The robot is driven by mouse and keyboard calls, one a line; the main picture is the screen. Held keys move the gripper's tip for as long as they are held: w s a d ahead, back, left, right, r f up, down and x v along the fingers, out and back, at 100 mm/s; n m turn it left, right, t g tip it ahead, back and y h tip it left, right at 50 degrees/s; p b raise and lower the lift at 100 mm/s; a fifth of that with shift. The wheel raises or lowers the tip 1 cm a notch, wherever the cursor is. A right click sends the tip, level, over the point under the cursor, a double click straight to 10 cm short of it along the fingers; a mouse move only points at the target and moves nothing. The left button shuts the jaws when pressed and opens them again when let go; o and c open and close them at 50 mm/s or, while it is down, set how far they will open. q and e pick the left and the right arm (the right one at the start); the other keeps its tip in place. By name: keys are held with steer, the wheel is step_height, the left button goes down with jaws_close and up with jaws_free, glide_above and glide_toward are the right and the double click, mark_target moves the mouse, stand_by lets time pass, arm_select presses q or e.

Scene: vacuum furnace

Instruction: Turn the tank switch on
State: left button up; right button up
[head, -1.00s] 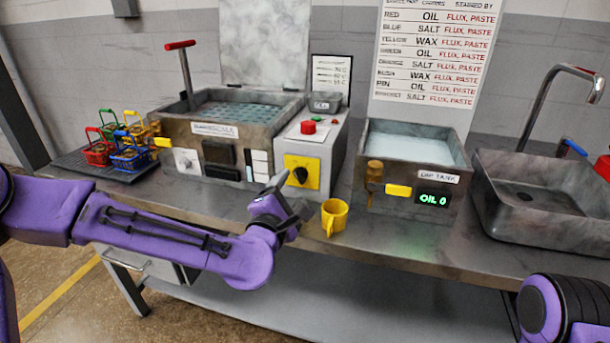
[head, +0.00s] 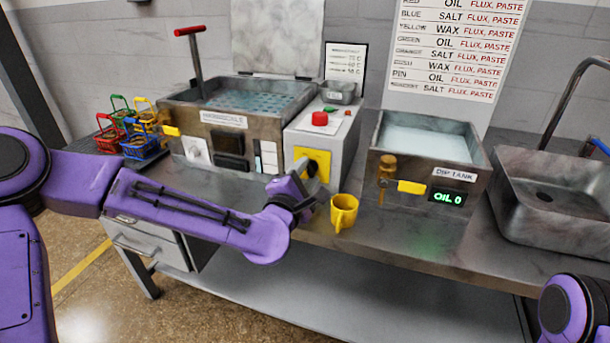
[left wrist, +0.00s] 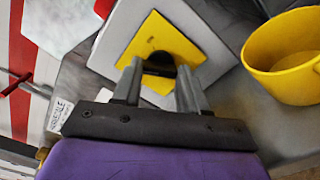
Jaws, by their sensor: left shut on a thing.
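The switch is a black knob (left wrist: 160,60) on a yellow plate (head: 322,158), on the front of the grey control box (head: 338,140) beside the large tank (head: 258,112). My left gripper (left wrist: 157,76) has its two fingers on either side of the knob and is shut on it. In the head view my left gripper (head: 304,190) reaches the plate from below and hides part of it and most of the knob. The knob's exact angle cannot be told. My right gripper is out of view; only part of my right arm shows at the lower right.
A yellow mug (head: 344,212) stands on the bench close to my left gripper. A red button (head: 320,118) tops the control box. The dip tank (head: 410,165), its display reading OIL 0, and a sink (head: 550,220) stand to the right. Coloured baskets (head: 137,140) stand at the left.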

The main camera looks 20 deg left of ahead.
arm_select(q)
steer(key=shift+r, duration=0.1)
steer(key=m+p, duration=0.1)
steer(key=m, duration=0.5)
steer(key=shift+r, duration=0.15)
steer(key=m+p, duration=0.1)
steer(key=m, duration=0.4)
steer(key=shift+w, duration=0.1)
steer(key=shift+m, duration=0.4)
steer(key=o, duration=1.1)
steer(key=shift+c, duration=0.2)
steer(key=shift+w, duration=0.1)
steer(key=shift+f, duration=0.2)
